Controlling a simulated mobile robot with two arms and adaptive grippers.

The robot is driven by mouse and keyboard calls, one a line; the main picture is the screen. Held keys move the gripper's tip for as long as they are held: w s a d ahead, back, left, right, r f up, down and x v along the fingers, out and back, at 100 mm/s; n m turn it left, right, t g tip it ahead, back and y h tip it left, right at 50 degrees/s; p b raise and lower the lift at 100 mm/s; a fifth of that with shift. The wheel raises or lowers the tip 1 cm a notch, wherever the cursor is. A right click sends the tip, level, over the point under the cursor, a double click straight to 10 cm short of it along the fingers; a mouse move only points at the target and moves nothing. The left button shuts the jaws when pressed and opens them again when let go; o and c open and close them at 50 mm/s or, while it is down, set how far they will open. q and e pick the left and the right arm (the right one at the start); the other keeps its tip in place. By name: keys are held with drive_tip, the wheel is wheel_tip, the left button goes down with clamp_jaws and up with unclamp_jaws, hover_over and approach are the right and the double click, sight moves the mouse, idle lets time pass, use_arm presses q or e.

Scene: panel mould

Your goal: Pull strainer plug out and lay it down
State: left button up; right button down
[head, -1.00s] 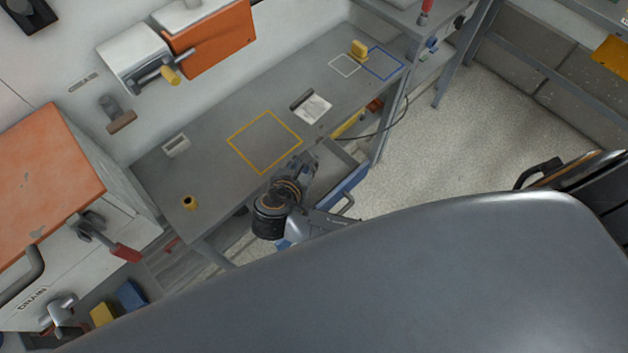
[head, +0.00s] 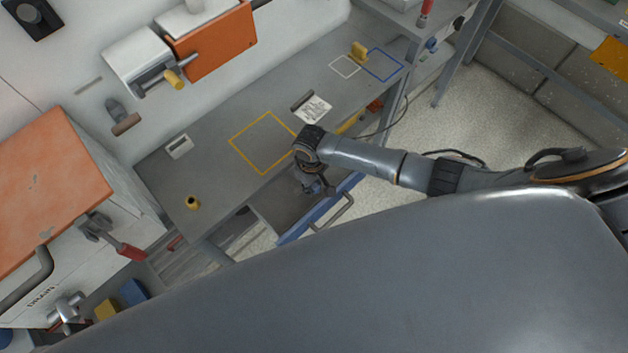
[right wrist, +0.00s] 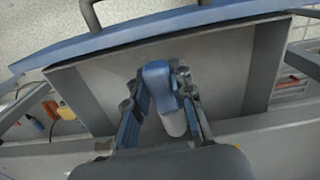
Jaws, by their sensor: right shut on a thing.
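My right gripper (head: 311,184) is over the open drawer (head: 290,205) under the grey bench, pointing down. In the right wrist view, its fingers (right wrist: 158,82) are shut on a piece with a blue head and a pale grey round body (right wrist: 173,122). Whether this piece is the strainer plug I cannot tell. The drawer's blue front (right wrist: 150,32) shows there too. A yellow-handled fitting (head: 173,78) is on the white machine at upper left. A small yellow ring-like piece (head: 192,203) stands on the bench's near left. My left gripper is not in view.
The grey bench (head: 225,185) has a yellow outlined square (head: 265,143), empty inside, and blue and white outlines farther back. A yellow block (head: 358,50) stands beside these. A label sheet (head: 313,108) lies mid-bench. An orange-topped cabinet (head: 45,185) with a red-handled lever (head: 130,252) stands at left.

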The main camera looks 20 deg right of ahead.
sight(314, 199)
drive_tip(key=shift+d+m, duration=0.15)
drive_tip(key=shift+m, duration=0.25)
drive_tip(key=shift+f, duration=0.15)
wheel_tip(314, 199, down, 7)
drive_tip(key=b, duration=0.7)
drive_tip(key=shift+b, duration=0.4)
drive_tip(key=shift+r, duration=0.2)
drive_tip(key=c, duration=1.1)
unclamp_jaws()
wheel_tip(314, 199, up, 12)
